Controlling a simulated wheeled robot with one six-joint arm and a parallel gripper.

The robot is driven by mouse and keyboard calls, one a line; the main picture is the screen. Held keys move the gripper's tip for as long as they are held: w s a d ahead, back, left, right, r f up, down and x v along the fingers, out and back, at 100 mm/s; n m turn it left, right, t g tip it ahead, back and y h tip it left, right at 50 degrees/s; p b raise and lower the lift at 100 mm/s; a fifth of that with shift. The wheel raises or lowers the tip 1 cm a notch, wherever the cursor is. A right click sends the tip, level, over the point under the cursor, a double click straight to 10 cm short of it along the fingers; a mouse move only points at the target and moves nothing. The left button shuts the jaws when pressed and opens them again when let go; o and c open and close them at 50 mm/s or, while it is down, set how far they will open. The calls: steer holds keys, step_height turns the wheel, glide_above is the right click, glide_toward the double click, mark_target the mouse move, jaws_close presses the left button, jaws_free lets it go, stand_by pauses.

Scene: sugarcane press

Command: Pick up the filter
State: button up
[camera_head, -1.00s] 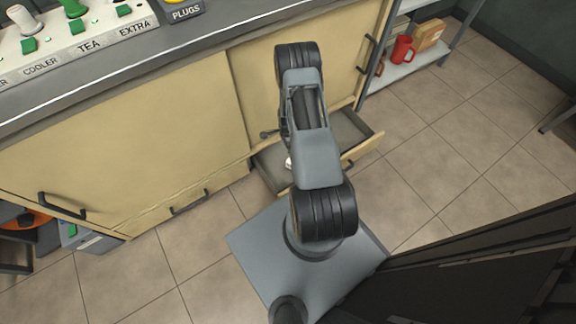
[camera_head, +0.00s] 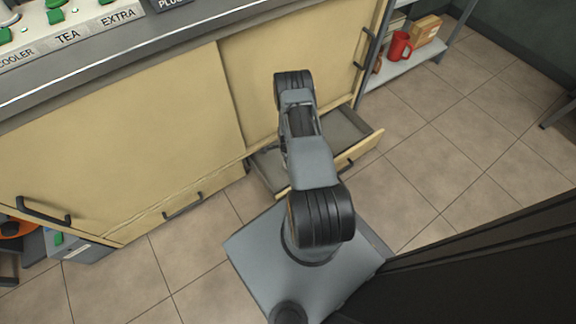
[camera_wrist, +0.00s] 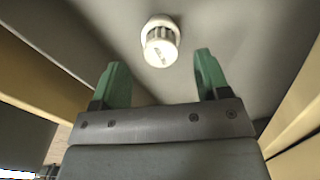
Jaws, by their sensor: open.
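The filter (camera_wrist: 160,42) is a small white, round, ribbed piece lying on the grey floor of the open drawer in the wrist view. My gripper (camera_wrist: 157,80) points toward it with its two green fingers apart and nothing between them. The filter is just beyond the fingertips, about midway between them. In the head view, the open drawer (camera_head: 360,150) sticks out from the cabinet below the counter. My arm covers the middle of the drawer there, so the filter and the gripper are hidden.
The beige cabinet (camera_head: 120,140) and its counter (camera_head: 150,48) stand over the drawer. Drawer walls rise on both sides in the wrist view. A shelf (camera_head: 420,58) with a red mug (camera_head: 399,46) and a box (camera_head: 426,30) stands at the right. The tiled floor (camera_head: 450,150) there is clear.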

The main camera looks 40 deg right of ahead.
step_height(320, 180, down, 4)
steer(key=shift+d+f+b, duration=0.1)
steer(key=shift+b, duration=0.8)
steer(key=c, duration=1)
